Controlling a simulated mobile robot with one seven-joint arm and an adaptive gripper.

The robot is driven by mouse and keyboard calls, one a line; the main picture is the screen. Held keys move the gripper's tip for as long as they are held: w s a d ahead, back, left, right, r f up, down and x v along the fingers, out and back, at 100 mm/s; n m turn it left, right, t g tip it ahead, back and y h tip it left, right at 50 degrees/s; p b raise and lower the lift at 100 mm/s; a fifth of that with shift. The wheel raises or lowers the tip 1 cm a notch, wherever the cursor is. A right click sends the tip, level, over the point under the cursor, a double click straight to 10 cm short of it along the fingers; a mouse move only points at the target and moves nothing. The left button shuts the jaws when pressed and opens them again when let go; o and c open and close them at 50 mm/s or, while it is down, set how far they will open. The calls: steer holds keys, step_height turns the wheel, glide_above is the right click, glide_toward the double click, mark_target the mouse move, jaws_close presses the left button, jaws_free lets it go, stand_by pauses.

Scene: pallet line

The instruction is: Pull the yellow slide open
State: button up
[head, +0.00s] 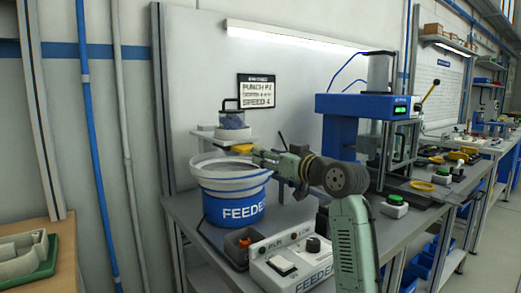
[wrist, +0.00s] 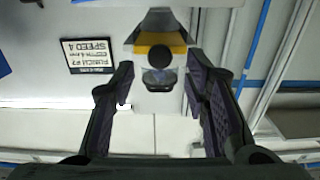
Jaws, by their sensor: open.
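The yellow slide (head: 242,148) shows as a small yellow piece under the clear-sided hopper (head: 232,121), above the feeder bowl. In the wrist view the yellow slide (wrist: 143,40) is a yellow band with a dark round knob (wrist: 160,54) in front of it. My gripper (head: 257,154) is just right of the slide in the head view. In the wrist view my gripper (wrist: 160,72) is open, with one dark finger on each side of the knob. A gap shows between the knob and each finger. Whether the fingertips reach past the knob is hard to tell.
The white and blue feeder bowl (head: 228,187) stands below my gripper. A control box (head: 287,264) sits at the bench front, beside a dark bin (head: 240,246). A blue press (head: 368,106) stands to the right. A sign (head: 257,91) hangs on the panel behind.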

mark_target(242, 147)
steer(key=shift+p+x, duration=0.3)
steer(key=shift+x, duration=1.55)
steer(key=shift+c, duration=0.4)
jaws_close()
